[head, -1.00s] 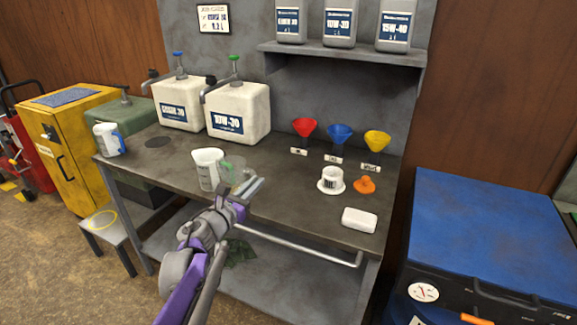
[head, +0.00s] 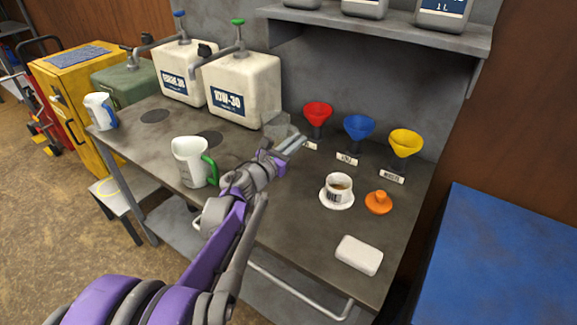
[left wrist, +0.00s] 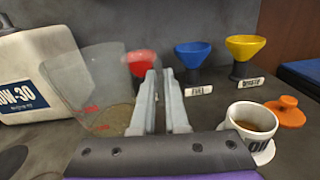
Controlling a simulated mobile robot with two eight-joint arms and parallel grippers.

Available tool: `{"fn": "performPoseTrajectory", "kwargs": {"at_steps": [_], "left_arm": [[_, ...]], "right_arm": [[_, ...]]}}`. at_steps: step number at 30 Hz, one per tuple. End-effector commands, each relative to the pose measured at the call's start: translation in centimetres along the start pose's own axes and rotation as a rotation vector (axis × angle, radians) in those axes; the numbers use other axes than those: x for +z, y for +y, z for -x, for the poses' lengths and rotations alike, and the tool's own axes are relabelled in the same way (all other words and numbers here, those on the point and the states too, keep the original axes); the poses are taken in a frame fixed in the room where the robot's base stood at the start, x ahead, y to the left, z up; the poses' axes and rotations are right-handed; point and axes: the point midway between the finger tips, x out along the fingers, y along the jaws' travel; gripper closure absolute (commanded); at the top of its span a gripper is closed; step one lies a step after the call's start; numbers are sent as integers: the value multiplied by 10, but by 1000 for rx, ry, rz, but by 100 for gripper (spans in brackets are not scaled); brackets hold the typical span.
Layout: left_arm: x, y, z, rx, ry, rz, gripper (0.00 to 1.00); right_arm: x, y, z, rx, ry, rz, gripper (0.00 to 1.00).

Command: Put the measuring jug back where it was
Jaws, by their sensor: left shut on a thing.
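A clear measuring jug (left wrist: 95,95) with red markings is at my left gripper's fingertips. My left gripper (head: 292,143) is shut on it, with the jug on the left of the fingers in the left wrist view (left wrist: 163,95). In the head view the clear jug (head: 278,127) shows faintly between the 10W-30 container and the red funnel. I cannot tell whether its base touches the bench. A white jug with a green handle (head: 190,160) stands on the bench left of my gripper. A white jug with a blue handle (head: 99,110) stands at the bench's left end. My right gripper is out of view.
The bench (head: 255,205) has two dark round marks, one (head: 155,116) bare and one (head: 209,138) behind the green-handled jug. Two oil containers (head: 245,90) stand behind. A yellow funnel (head: 406,143), an oil cup (head: 339,187), an orange cap (head: 378,202) and a white block (head: 359,254) are right.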

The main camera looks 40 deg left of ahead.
Motion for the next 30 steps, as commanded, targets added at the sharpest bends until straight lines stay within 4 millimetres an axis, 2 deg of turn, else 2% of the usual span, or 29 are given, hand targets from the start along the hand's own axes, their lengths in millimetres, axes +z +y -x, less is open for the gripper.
{"fn": "performPoseTrajectory", "kwargs": {"at_steps": [6,9,14,21,30], "left_arm": [[-41,-3,0,-1,1,0,100],[-54,-3,0,-1,0,0,100],[-63,-4,0,0,0,0,100],[-94,-6,0,0,0,0,100],[-96,-6,0,0,0,0,100]], "right_arm": [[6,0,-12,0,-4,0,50],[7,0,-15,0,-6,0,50],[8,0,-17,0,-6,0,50],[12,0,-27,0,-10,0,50],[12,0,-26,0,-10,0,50]]}}
